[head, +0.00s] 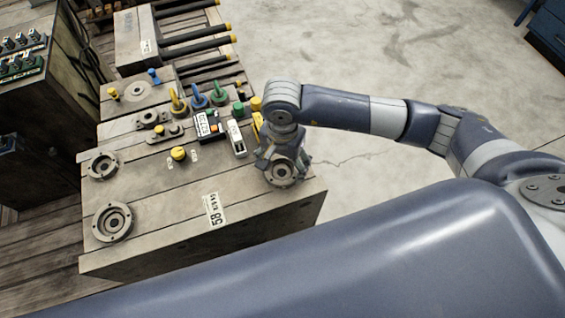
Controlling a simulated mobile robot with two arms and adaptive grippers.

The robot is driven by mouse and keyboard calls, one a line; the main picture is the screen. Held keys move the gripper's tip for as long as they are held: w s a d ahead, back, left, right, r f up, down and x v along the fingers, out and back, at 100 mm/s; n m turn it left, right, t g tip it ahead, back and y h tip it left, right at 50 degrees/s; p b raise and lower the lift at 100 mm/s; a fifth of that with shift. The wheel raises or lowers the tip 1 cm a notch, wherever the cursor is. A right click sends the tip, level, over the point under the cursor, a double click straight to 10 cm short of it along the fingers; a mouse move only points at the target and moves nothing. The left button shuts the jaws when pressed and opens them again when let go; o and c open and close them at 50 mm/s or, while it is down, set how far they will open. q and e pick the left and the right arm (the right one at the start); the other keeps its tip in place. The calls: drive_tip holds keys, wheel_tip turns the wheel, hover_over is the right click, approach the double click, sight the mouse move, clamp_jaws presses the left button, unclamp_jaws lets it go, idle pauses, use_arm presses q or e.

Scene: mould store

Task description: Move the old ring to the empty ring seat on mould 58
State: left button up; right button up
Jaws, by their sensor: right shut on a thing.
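Mould 58 (165,240) is a large beige-grey block with a label reading 58 on its top. A round grey ring (282,174) is at its right corner, between the fingers of my right gripper (281,165). The gripper points down and is shut on the ring, partly covering it. I cannot tell whether the ring rests on the mould or is just above it. Two similar round grey fittings lie at the left side of the top, one near the front edge (112,222) and one farther back (102,166). I cannot tell which is an empty seat. My left gripper is out of view.
Another block with dark rods (190,34) is behind.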

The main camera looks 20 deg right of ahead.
drive_tip(key=shift+f+b, duration=0.2)
drive_tip(key=shift+b, duration=0.2)
idle(0.7)
drive_tip(key=o, duration=1.6)
